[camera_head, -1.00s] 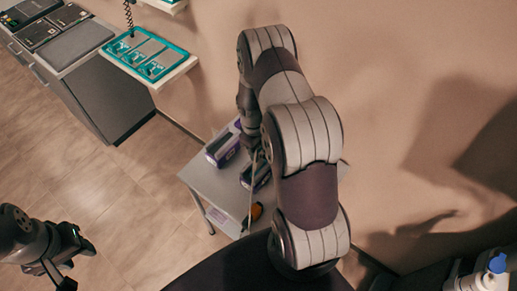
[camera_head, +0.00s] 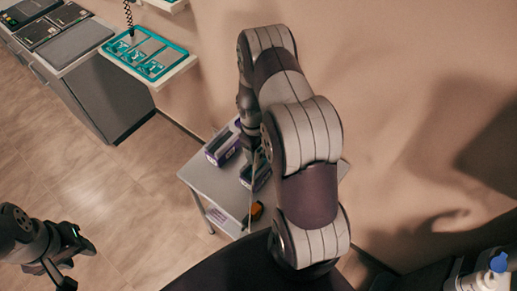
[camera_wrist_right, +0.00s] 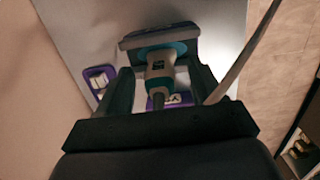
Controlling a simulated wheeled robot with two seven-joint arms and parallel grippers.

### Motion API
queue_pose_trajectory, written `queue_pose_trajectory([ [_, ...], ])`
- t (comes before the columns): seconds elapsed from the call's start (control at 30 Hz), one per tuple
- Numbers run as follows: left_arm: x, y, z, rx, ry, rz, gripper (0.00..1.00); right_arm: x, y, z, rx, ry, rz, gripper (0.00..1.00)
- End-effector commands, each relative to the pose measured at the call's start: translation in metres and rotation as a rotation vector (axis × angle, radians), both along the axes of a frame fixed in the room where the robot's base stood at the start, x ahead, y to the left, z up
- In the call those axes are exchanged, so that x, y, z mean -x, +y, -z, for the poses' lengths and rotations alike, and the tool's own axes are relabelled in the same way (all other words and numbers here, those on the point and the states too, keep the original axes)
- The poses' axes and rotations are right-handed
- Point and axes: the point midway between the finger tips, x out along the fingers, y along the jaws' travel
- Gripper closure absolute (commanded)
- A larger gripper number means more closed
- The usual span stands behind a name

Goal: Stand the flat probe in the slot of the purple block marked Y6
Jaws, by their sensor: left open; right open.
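The flat probe (camera_wrist_right: 160,75), with a grey handle and wide teal head, lies between the spread fingers of my right gripper (camera_wrist_right: 163,85). Its head meets a dark grey and purple block (camera_wrist_right: 160,36); I cannot tell how deep it sits in a slot. Another purple piece with a white marking (camera_wrist_right: 99,79) is at the left. In the head view, two purple blocks stand on the small table: one at the left (camera_head: 222,147) and one nearer my right arm (camera_head: 256,173). My left gripper (camera_head: 68,262) is open and empty over the floor.
The small grey table (camera_head: 205,178) stands by the wall. A thin pale strip (camera_wrist_right: 245,55) runs beside the right finger. An orange object (camera_head: 256,211) is at the table's front edge. A shelf with a teal tray (camera_head: 150,54) is at the upper left.

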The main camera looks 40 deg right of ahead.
Motion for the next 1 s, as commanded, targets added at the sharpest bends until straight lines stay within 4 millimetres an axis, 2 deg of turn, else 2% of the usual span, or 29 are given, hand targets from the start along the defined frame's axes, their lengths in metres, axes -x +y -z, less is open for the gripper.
queue_pose_trajectory([
  [0.13,0.000,0.000,0.007,0.000,0.000,0.000,0.57,-0.004,0.000,-0.021,0.002,-0.006,-0.001,0.33],
  [0.4,0.000,0.000,0.021,0.000,0.000,0.000,0.57,-0.012,0.003,-0.092,0.002,-0.007,-0.001,0.33],
  [0.5,0.000,0.000,0.023,0.000,0.000,0.000,0.57,-0.014,0.004,-0.111,0.002,-0.005,0.000,0.33],
  [0.67,0.000,0.000,0.024,0.000,0.000,0.000,0.57,-0.015,0.005,-0.124,0.000,-0.002,0.000,0.33],
  [1.0,0.000,0.000,0.023,0.000,0.000,0.000,0.57,-0.015,0.005,-0.125,0.000,-0.002,0.000,0.33],
])
